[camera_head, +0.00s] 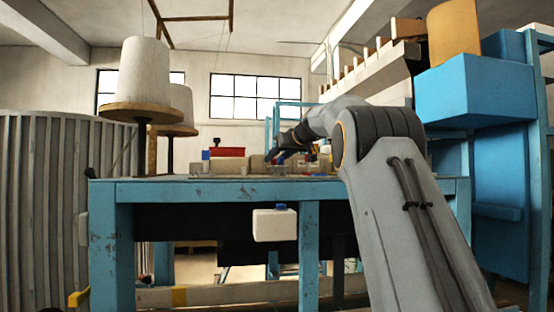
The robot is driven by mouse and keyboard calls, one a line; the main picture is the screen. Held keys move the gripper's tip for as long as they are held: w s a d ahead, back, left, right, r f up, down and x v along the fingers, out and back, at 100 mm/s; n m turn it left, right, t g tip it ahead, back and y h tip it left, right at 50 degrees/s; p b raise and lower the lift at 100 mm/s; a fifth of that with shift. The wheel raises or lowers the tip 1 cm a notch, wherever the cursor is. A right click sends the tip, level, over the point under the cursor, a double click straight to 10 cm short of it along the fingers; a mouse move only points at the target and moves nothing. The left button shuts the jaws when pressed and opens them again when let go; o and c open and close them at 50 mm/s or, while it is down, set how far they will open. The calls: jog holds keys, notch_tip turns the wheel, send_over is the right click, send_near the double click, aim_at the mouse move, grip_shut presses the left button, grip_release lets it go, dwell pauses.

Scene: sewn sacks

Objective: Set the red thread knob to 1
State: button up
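My arm reaches from the right over a blue worktable (150,188). My gripper (276,154) is a small dark shape above the far part of the tabletop. I cannot tell whether its fingers are open or shut, or whether they touch anything. Small red spots show around the gripper, but I cannot make out which one is the red thread knob. No number or dial mark is legible. My own arm hides part of the tabletop to the right of the gripper.
A red box (228,152) and tan items (255,164) sit on the table. A white thread cone (143,72) on a round wooden disc (140,112) stands at left. A white container (274,225) shows below the table edge. A blue machine housing (475,90) rises at right.

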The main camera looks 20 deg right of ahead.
jog(key=shift+b+v, duration=1.6)
jog(key=shift+v, duration=2.3)
